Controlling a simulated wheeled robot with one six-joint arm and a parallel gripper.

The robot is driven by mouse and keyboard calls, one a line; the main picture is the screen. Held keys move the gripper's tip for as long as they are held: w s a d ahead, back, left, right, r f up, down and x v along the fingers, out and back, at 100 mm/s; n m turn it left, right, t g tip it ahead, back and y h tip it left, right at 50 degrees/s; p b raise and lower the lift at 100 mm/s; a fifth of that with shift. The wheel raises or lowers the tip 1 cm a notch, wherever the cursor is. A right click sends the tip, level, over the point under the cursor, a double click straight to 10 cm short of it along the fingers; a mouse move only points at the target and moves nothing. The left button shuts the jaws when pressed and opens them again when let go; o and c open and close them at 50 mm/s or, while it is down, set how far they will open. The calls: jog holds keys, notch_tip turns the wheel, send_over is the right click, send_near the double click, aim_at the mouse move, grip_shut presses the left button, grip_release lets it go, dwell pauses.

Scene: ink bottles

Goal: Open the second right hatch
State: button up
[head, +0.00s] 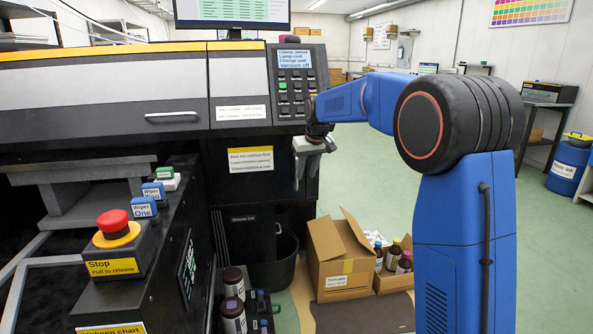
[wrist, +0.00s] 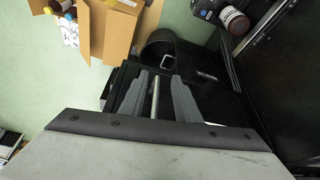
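The black hatches are on the machine front below the keypad. An upper black front (head: 250,185) carries a white-and-yellow label, and a lower one (head: 245,235) has small white lettering. I cannot tell for sure which is the second right hatch. My gripper (head: 305,178) hangs at the right edge of these fronts, fingers pointing down. In the wrist view, my gripper's two grey fingers (wrist: 162,85) are apart, with a metal bar handle (wrist: 155,98) between them; contact is not clear. A second silver handle (wrist: 167,61) shows just beyond the fingertips. No hatch looks clearly open.
An open cardboard box (head: 337,257) stands on the floor to the right, with bottles in a smaller box (head: 393,267) beside it. A dark bin (head: 284,262) and brown bottles (head: 232,300) are below the hatches. A red stop button (head: 112,222) is at left.

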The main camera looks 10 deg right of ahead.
send_over(297, 186)
jog(key=shift+x, duration=1)
jog(key=shift+f, duration=0.5)
grip_shut()
